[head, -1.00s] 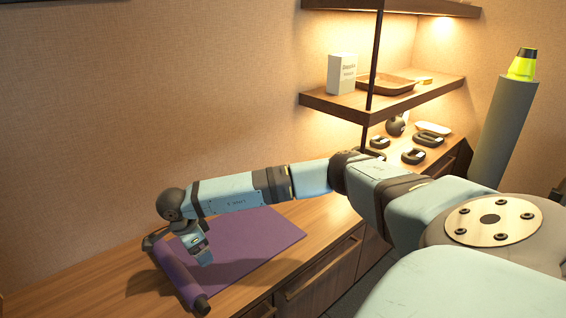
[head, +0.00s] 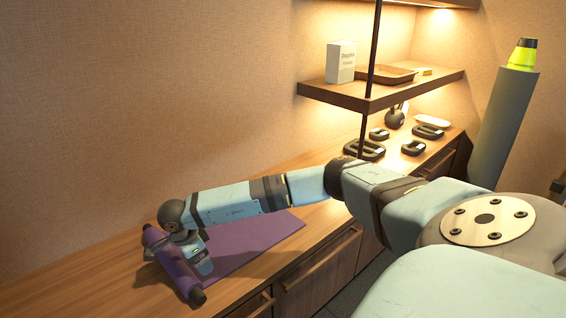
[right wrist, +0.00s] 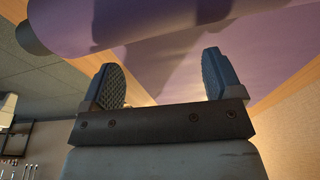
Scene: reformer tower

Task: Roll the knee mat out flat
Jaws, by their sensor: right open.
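The purple knee mat (head: 258,238) lies partly flat on the wooden counter, with a roll (head: 170,262) at its left end. The roll runs crosswise and a dark shadow lies to its left; it seems slightly off the counter. My right gripper (head: 205,268) points down beside the roll, on the flat side, partly hiding where roll and sheet join. In the right wrist view my right gripper (right wrist: 164,80) is open with nothing between its fingers; the purple roll (right wrist: 85,22) and sheet (right wrist: 255,50) fill the area beyond the tips. My left gripper is not in view.
The counter (head: 80,285) is bare left of the roll. Several dark weights (head: 413,148) and a kettlebell (head: 394,118) stand farther along it. A shelf (head: 395,92) above holds a white box (head: 341,62) and a tray (head: 388,74). A grey column (head: 503,125) stands at right.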

